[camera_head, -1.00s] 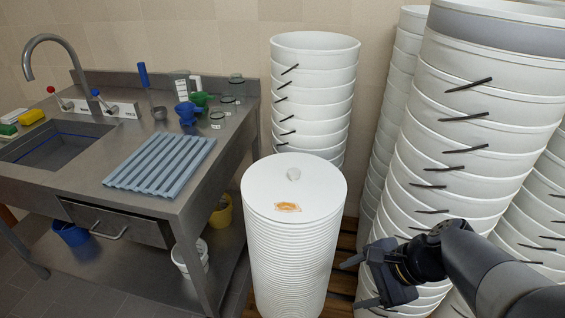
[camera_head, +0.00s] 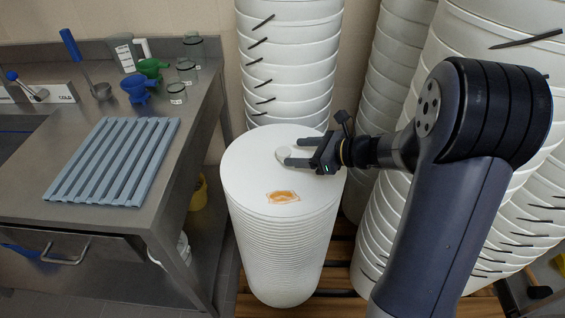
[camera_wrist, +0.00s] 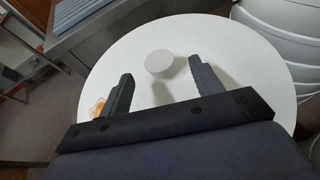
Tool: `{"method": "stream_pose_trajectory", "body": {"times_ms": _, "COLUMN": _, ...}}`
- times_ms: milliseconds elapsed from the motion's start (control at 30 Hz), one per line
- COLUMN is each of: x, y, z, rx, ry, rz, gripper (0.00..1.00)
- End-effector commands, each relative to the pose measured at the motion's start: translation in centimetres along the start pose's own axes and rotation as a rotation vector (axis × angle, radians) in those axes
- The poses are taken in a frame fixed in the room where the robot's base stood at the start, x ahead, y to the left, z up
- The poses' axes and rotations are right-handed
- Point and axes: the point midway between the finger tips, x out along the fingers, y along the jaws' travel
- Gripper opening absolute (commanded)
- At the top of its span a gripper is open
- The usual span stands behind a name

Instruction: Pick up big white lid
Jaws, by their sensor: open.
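The big white lid (camera_head: 240,175) is the top one of a tall stack of round white lids. A small round white knob stands at its middle; it shows clearly in the wrist view (camera_wrist: 160,63). An orange-brown patch (camera_head: 283,197) lies on the lid in front of the knob. My gripper (camera_head: 291,152) is open, just above the lid, coming in from the right. Its two fingers point at the knob, and the knob is at or just beyond the fingertips. In the wrist view my gripper (camera_wrist: 157,83) shows nothing between its fingers. Whether a finger touches the knob, I cannot tell.
Tall stacks of white buckets stand behind (camera_head: 290,60) and to the right (camera_head: 490,100) of the lids. A steel sink table (camera_head: 190,125) with a blue-grey ribbed mat (camera_head: 113,160) is at the left. Wooden slats (camera_head: 320,275) lie on the floor beneath.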

Motion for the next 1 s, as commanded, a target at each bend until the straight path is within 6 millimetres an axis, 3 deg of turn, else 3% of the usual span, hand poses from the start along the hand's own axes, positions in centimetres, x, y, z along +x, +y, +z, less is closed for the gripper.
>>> {"method": "stream_pose_trajectory", "body": {"times_ms": 200, "x": 2.7, "y": 0.1, "z": 0.0, "rx": 0.0, "ry": 0.002, "rz": 0.002, "gripper": 0.62}}
{"method": "stream_pose_trajectory", "body": {"times_ms": 467, "x": 2.9, "y": 0.1, "z": 0.0, "rx": -0.001, "ry": 0.001, "rz": 0.0, "gripper": 0.62}}
{"method": "stream_pose_trajectory", "body": {"times_ms": 1000, "x": 2.9, "y": 0.1, "z": 0.0, "rx": -0.001, "ry": 0.002, "rz": 0.001, "gripper": 0.18}}
